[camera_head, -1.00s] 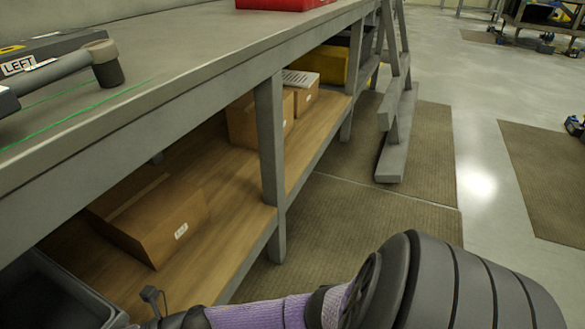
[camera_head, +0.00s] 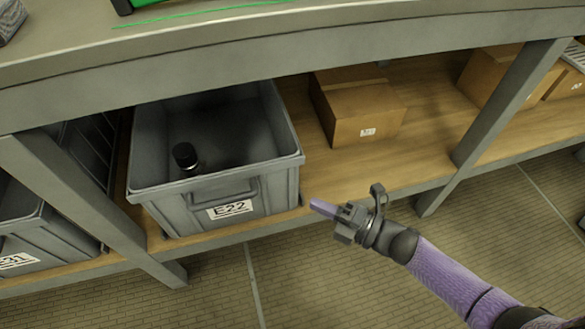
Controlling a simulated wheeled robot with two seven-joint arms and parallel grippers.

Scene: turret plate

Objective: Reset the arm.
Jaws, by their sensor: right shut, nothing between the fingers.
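My right arm comes in from the lower right in the head view, with a purple sleeve-like forearm. My right gripper (camera_head: 322,208) points left, shut and empty, in front of the lower shelf's edge, just right of the grey bin marked E22 (camera_head: 232,190). I cannot tell whether it touches the bin or shelf. A black cylindrical item (camera_head: 186,157) stands inside the bin. My left gripper is not in view.
The bin and a cardboard box (camera_head: 360,108) stand on the wooden lower shelf (camera_head: 425,150) under a grey workbench (camera_head: 300,50). Another grey bin (camera_head: 40,225) is at the left. Grey legs (camera_head: 510,105) divide the bays. Matted floor (camera_head: 340,290) in front is clear.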

